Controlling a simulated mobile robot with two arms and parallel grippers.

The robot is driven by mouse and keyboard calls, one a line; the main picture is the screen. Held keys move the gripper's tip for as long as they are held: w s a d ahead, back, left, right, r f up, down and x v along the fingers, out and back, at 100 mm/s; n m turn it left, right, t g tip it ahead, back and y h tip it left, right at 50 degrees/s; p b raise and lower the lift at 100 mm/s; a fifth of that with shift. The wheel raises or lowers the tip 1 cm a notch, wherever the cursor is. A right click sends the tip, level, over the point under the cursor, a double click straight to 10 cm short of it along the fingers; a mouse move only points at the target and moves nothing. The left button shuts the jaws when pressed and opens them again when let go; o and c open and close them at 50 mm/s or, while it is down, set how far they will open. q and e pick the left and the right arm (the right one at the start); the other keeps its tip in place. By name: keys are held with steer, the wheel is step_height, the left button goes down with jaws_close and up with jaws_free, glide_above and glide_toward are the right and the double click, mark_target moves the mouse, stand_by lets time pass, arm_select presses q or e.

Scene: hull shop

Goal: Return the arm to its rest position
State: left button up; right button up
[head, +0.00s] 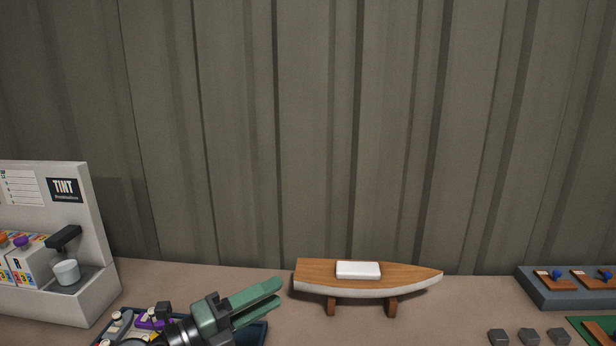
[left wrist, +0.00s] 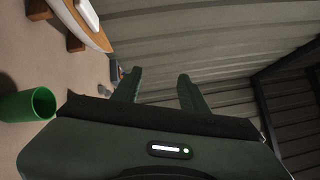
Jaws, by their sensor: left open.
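My left gripper (head: 278,290) is at the bottom of the head view, above the bench and just left of the model boat. Its green fingers point right and slightly up. They are parted, with nothing between them. In the left wrist view the fingers (left wrist: 158,88) are also apart and empty, with corrugated wall beyond them. My right gripper is in neither view.
A model boat (head: 318,272) with a white block stands on wooden supports. A tint station (head: 92,225) is at left, a dark tray (head: 258,335) under my gripper, a blue-grey tray (head: 568,300) at right. Small dark blocks (head: 529,337) lie near it. The left wrist view shows a green cup (left wrist: 22,106).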

arm_select(q)
steer(key=a+f+n+t+y, duration=0.3)
steer(key=a+n+t+y, duration=0.65)
steer(key=n, duration=1.05)
steer(key=s+a+f+n+g+y, duration=0.5)
steer(key=s+f+n+g+y, duration=0.15)
steer(key=f, duration=0.35)
steer(key=s+d+f+n+g, duration=0.15)
steer(key=s+f+g, duration=0.35)
steer(key=s+f, duration=0.5)
steer(key=s+f+n+g, duration=0.2)
steer(key=s+f+g, duration=0.35)
steer(key=s, duration=0.75)
step_height(320, 180, down, 28)
steer(key=s+f+g+b, duration=0.1)
steer(key=g+b, duration=0.1)
steer(key=b, duration=0.2)
steer(key=s+a+f+b, duration=0.3)
steer(key=s+f, duration=1.4)
steer(key=f, duration=0.3)
steer(key=shift+s+f+g+h, duration=0.25)
steer(key=shift+f+g+h, duration=0.05)
steer(key=shift+g, duration=0.05)
